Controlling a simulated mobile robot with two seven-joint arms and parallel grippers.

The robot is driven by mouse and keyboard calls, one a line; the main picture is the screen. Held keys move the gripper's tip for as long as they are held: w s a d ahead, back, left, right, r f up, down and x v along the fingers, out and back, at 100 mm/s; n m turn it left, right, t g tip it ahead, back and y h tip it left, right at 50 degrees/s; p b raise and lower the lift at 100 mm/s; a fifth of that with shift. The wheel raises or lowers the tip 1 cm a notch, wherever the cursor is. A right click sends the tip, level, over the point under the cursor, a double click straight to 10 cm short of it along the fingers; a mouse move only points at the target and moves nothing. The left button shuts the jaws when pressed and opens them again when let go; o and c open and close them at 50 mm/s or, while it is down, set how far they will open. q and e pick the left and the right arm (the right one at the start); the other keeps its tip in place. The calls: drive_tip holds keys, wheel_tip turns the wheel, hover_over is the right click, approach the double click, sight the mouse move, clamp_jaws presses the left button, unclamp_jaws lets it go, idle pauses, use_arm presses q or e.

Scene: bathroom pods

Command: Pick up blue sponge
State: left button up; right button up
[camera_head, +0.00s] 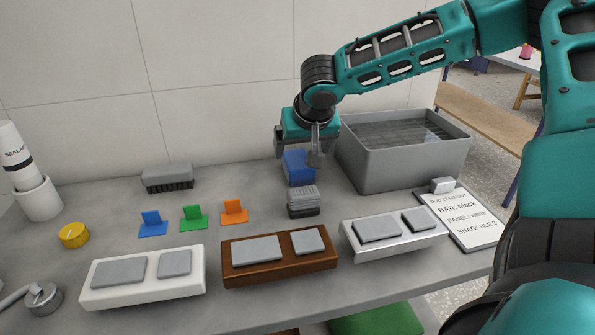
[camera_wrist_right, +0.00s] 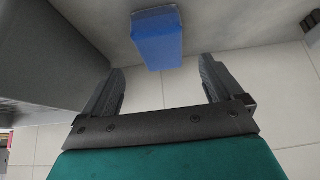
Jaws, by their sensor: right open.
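The blue sponge (camera_head: 299,168) is a blue block on the grey counter, left of the grey bin. My right gripper (camera_head: 299,158) comes in from above and is over the sponge, its fingers hiding part of it. In the right wrist view the sponge (camera_wrist_right: 157,38) lies beyond the open fingertips, roughly midway between them. The right gripper (camera_wrist_right: 160,78) is open with nothing between its fingers. My left gripper is not in view.
The grey bin (camera_head: 412,166) stands close on the right. A grey block (camera_head: 303,201) sits just in front of the sponge. A brush (camera_head: 167,178) and coloured tabs (camera_head: 193,217) lie to the left. White (camera_head: 104,297), brown (camera_head: 268,274) and silver (camera_head: 383,251) bars line the front.

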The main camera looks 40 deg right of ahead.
sight(298, 159)
drive_tip(key=shift+b+x, duration=0.7)
drive_tip(key=shift+x, duration=2.7)
drive_tip(key=shift+a, duration=0.15)
drive_tip(key=c, duration=1)
drive_tip(key=shift+c, duration=0.2)
drive_tip(key=shift+r, duration=0.1)
wheel_tip(298, 159, up, 20)
drive_tip(key=p, duration=0.5)
